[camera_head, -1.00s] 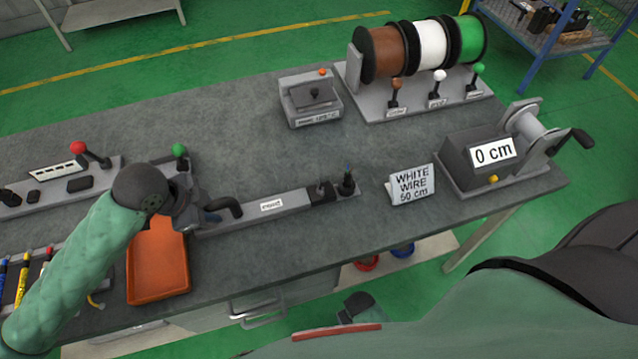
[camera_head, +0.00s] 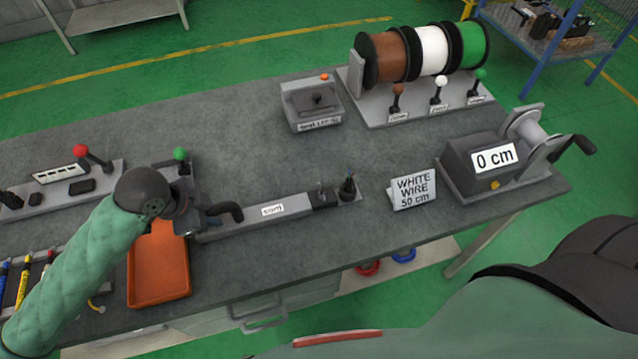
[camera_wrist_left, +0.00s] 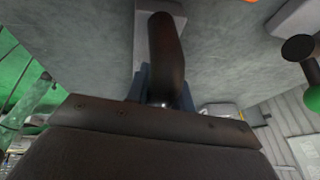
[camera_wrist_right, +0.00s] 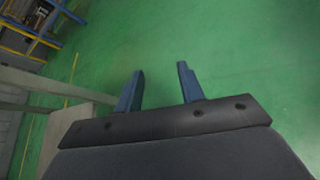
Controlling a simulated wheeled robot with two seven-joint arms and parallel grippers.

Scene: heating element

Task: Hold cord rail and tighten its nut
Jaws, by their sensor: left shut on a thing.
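The long grey cord rail (camera_head: 296,206) lies along the front of the workbench, with a small white label. A dark curved handle (camera_head: 231,212) is at its left end. My left gripper (camera_head: 203,216) is shut on this handle; the left wrist view shows the dark handle (camera_wrist_left: 166,48) between its blue fingers. A dark block (camera_head: 322,197) and a small dark upright part (camera_head: 348,187) are at the rail's right end. I cannot make out the nut. My right gripper (camera_wrist_right: 160,88) is open and empty above the green floor in the right wrist view.
An orange tray (camera_head: 158,268) lies by my left arm. A "WHITE WIRE 50 cm" sign (camera_head: 413,189) and a "0 cm" measuring device (camera_head: 492,157) stand to the right. Wire spools (camera_head: 432,48) are behind.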

